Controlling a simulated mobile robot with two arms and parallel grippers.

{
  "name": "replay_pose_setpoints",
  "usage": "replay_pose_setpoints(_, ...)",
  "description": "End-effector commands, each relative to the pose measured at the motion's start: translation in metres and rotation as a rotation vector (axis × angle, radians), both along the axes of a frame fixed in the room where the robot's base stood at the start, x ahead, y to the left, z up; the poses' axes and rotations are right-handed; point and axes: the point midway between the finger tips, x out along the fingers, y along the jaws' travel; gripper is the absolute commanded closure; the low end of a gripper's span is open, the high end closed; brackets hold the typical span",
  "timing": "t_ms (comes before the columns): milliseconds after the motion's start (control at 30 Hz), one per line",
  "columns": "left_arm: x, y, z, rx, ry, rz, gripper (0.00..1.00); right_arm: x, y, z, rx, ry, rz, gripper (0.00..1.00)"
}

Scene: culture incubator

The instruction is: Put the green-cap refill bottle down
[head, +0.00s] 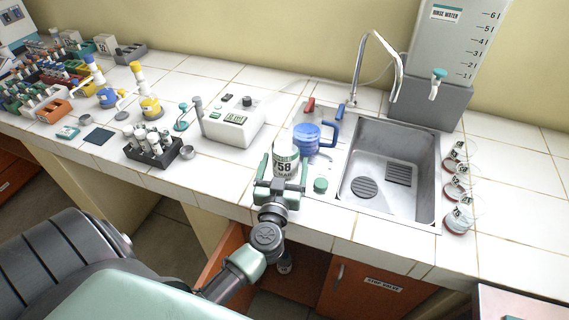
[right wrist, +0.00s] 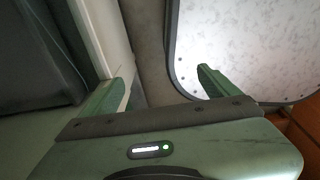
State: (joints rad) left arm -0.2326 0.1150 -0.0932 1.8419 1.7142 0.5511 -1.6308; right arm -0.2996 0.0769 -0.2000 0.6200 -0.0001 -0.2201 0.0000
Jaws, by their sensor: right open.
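The refill bottle (head: 286,162), white with a dark "58" on its label, stands upright between the fingers of my left gripper (head: 283,172) near the counter's front edge, left of the sink. The left gripper is shut on it. Its base is hidden behind the gripper, so I cannot tell whether it touches the tiles. A small round green cap-like piece (head: 320,185) lies on the counter just right of the gripper. My right gripper (right wrist: 158,92) is open and empty in the right wrist view, away from the counter top.
A blue-handled jug (head: 306,138) is close behind the bottle. A white device (head: 232,122) stands to the left, a tube rack (head: 153,151) further left. The sink (head: 392,205) is at right, with several red-based dishes (head: 459,218) beyond it. Bare tiles (head: 225,180) lie left of the gripper.

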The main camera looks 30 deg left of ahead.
Motion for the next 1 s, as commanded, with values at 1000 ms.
replay_pose_setpoints(1000,-0.108,-0.05,0.003,0.0,0.0,0.0,0.14,0.0,-0.004,-0.011,-0.005,0.0,0.002,0.11)
